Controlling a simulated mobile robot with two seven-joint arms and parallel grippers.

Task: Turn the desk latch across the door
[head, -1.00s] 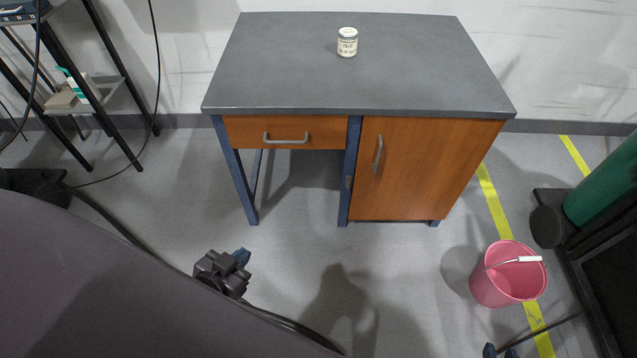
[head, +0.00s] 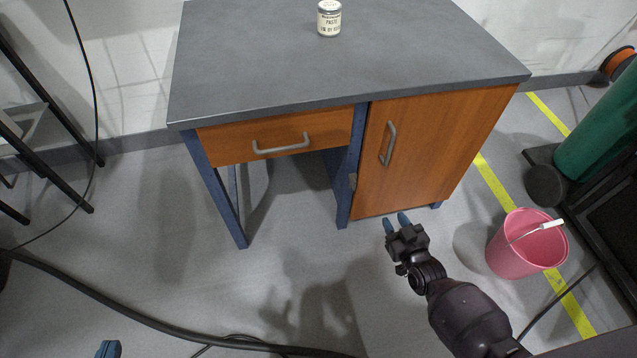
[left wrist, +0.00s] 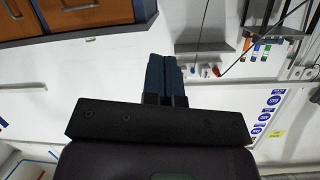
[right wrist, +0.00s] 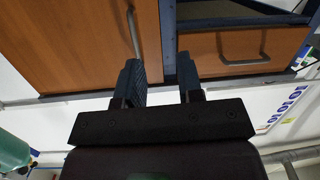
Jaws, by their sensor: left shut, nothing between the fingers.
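The desk (head: 330,75) has a grey top, a brown drawer and a brown door (head: 425,150) with a grey handle. A small grey piece, which looks like the latch (head: 352,181), sits on the blue leg at the door's left edge; its exact angle is too small to tell. My right gripper (head: 396,220) is open and empty, in front of and below the door's lower edge in the picture. The right wrist view shows its parted fingers (right wrist: 160,85) before the door and drawer. My left gripper (head: 108,349) barely shows at the bottom left; its fingers (left wrist: 165,78) are together and empty.
A jar (head: 329,19) stands on the desk top. A pink bucket (head: 528,245) stands right of my right arm, near a green cylinder (head: 595,145). A black cable (head: 130,315) crosses the floor at left.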

